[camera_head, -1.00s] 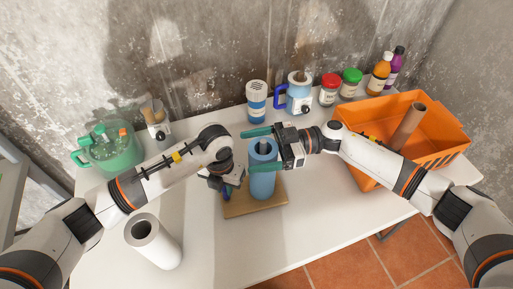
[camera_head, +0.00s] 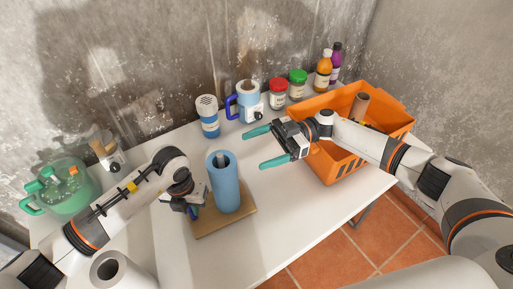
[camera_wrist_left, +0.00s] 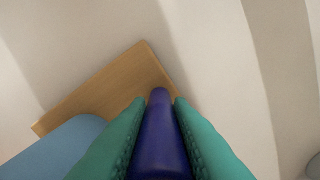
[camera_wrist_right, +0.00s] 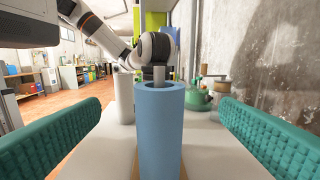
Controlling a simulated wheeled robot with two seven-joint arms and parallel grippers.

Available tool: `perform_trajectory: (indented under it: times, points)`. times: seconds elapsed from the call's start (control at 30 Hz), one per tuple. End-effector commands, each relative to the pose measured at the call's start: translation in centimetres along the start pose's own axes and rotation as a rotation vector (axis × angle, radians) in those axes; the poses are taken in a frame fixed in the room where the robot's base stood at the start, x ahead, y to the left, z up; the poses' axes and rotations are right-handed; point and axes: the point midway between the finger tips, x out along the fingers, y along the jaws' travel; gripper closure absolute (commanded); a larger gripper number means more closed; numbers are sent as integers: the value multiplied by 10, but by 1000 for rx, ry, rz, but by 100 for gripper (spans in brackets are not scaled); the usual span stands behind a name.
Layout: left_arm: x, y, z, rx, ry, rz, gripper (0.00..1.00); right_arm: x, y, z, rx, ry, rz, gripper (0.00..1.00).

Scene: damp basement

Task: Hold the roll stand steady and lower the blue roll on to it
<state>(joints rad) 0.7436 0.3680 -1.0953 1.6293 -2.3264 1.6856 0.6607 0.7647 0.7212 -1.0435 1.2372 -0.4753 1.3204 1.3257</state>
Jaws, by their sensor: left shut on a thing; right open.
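The blue roll (camera_head: 226,188) stands upright on the wooden base (camera_head: 238,222) of the roll stand, around its post. The grey post top (camera_wrist_right: 158,74) shows above the roll's hole in the right wrist view. My left gripper (camera_head: 190,203) is low at the roll's left side. It is shut on the stand's dark blue handle (camera_wrist_left: 160,140), beside the base's corner. My right gripper (camera_head: 263,147) is open and empty, to the right of the roll and apart from it. Its two teal fingers frame the roll (camera_wrist_right: 160,130) in the right wrist view.
A white roll (camera_head: 115,272) stands at the front left. A shaker (camera_head: 207,117), a blue-handled mug (camera_head: 247,102), jars and bottles line the wall. An orange crate (camera_head: 338,165) is at the right, under my right arm.

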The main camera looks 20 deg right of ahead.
Motion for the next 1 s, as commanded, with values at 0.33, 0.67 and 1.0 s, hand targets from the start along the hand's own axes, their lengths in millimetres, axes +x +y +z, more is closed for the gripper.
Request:
perform_trajectory:
  times: [0.33, 0.67, 1.0]
  points:
    - [-1, 0, 0, 0, 1, 1, 56, 1, 0, 0, 0, 0, 0, 15]
    - [-3, 0, 0, 0, 1, 0, 55, 1, 0, 0, 0, 0, 0, 15]
    - [-62, 0, -2, 2, 7, 0, 55, 1, 0, 0, 0, 0, 0, 15]
